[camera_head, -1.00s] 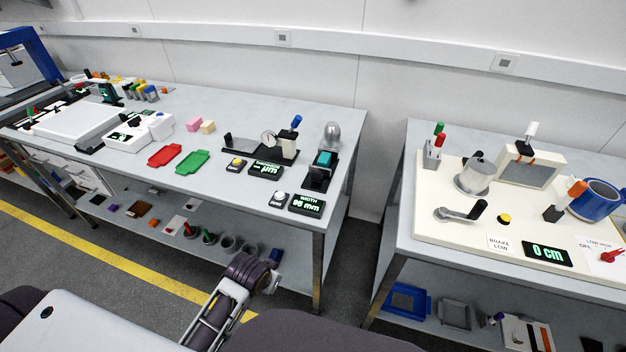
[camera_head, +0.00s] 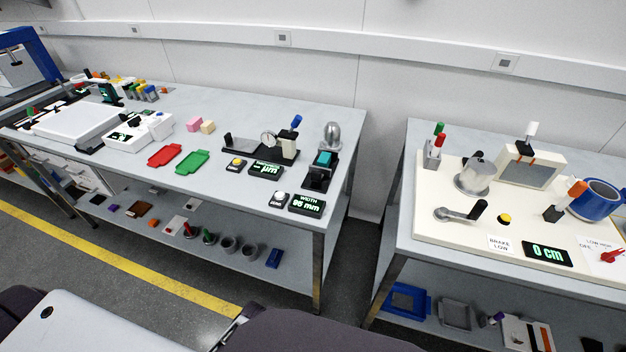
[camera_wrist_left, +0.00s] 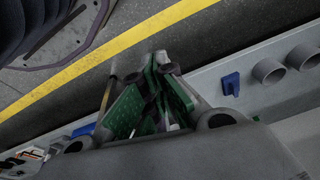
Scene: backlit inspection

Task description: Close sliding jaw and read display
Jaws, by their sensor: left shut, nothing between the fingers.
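The width gauge (camera_head: 319,178), a black stand with a teal block (camera_head: 323,159) and a rounded metal piece (camera_head: 332,135) behind it, stands at the right end of the left bench. I cannot tell the jaw gap from here. Its width display (camera_head: 306,205) in front is lit and appears to read 96 mm. A small box with a pale button (camera_head: 278,199) sits left of the display. My left gripper (camera_wrist_left: 158,78) shows in the left wrist view, shut and empty, with green finger pads. It is apart from the gauge and out of the head view. My right gripper is in neither view.
A dial gauge stand (camera_head: 285,146) with its own display (camera_head: 266,169), plus red (camera_head: 165,155) and green (camera_head: 193,162) trays, are farther left. The lower shelf holds cups (camera_wrist_left: 268,71) and a blue block (camera_wrist_left: 231,83). A second bench (camera_head: 412,200) stands right, across a gap.

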